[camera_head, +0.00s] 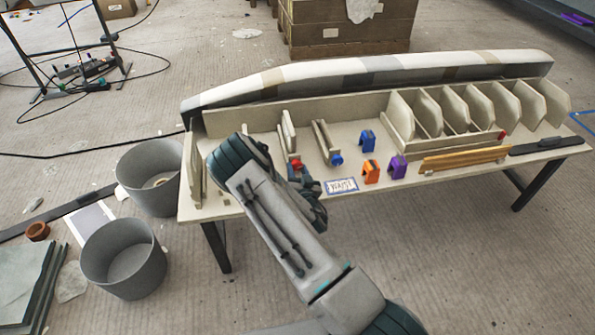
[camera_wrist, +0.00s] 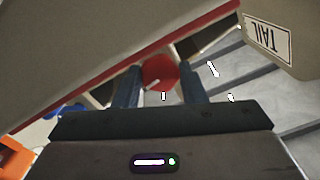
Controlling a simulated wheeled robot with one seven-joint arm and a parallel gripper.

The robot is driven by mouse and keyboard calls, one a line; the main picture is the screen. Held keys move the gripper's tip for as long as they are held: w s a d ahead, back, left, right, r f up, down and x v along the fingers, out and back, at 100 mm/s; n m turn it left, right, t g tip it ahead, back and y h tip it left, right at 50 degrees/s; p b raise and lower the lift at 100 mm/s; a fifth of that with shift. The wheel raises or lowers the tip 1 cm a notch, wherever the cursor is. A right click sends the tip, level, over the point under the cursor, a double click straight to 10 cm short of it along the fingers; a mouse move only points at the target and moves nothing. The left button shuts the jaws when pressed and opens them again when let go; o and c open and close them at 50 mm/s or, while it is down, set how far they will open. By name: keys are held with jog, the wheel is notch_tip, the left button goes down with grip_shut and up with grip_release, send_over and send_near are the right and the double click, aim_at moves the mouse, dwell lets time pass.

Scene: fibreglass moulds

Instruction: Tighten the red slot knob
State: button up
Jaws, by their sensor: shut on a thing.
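The red slot knob (camera_head: 297,163) is at the front end of a pair of upright boards on the bench, partly hidden by my arm in the head view. In the wrist view the round red knob (camera_wrist: 160,73) shows a white mark on its face. My gripper (camera_wrist: 160,86) has a finger on each side of the knob and is shut on it. In the head view the gripper (camera_head: 297,178) is mostly hidden behind my arm.
A blue knob (camera_head: 337,160) ends the slot to the right. Blue (camera_head: 367,141), orange (camera_head: 371,172) and purple (camera_head: 398,167) blocks stand on the bench. A label card (camera_head: 341,186) lies at its front edge. Two grey bins (camera_head: 124,258) stand at the left.

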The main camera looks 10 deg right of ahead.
jog(key=o, duration=1)
jog(key=s, duration=1.3)
jog(key=shift+s+p, duration=0.35)
jog(key=shift+s, duration=0.05)
